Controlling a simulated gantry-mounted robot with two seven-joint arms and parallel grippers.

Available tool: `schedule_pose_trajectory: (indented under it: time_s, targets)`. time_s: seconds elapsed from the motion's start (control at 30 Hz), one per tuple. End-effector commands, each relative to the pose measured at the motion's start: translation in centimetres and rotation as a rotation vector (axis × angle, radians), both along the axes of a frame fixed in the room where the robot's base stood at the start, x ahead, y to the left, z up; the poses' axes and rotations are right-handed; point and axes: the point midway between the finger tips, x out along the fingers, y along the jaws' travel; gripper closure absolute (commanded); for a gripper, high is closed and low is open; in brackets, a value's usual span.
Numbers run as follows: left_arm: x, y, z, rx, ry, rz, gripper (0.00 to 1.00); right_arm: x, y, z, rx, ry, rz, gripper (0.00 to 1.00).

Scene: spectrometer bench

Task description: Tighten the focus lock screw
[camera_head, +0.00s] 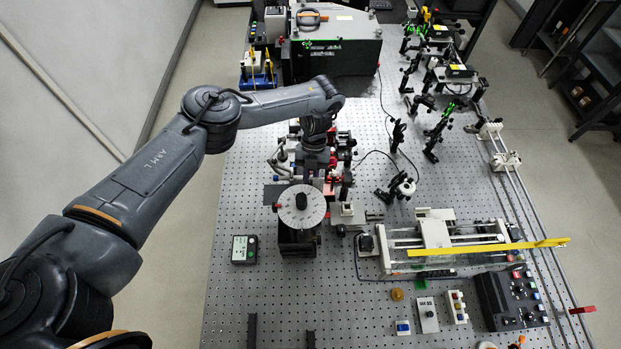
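My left arm reaches in from the left, and its wrist points down over the optical assembly in the middle of the bench. My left gripper (311,174) is at the lower end of that wrist, just behind a round light-grey disc (302,206) on a dark block. Its fingers blend into the dark parts there, so I cannot tell whether they are open or touch anything. I cannot pick out the focus lock screw; the wrist covers part of the assembly (345,178), where small red and black parts show. My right gripper is not in view.
A white stage with a yellow bar (490,247) stands at right. A black control box (511,298) is at front right. A large dark instrument (335,45) stands behind.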

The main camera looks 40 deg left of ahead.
Motion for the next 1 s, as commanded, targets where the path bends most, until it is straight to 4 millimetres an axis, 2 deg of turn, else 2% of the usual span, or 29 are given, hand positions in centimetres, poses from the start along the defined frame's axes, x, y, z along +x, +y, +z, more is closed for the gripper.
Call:
schedule_pose_trajectory:
  time_s: [0.5, 0.7, 1.0]
  targets:
    - [0.1, -0.3, -0.1, 0.001, 0.001, -0.437, 1.00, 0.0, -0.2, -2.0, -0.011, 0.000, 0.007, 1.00]
    - [0.1, -0.4, -0.1, 0.000, 0.001, -0.535, 1.00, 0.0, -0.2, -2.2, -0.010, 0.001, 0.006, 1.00]
    - [0.0, -0.4, -0.1, 0.000, 0.002, -0.594, 1.00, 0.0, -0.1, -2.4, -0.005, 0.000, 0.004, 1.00]
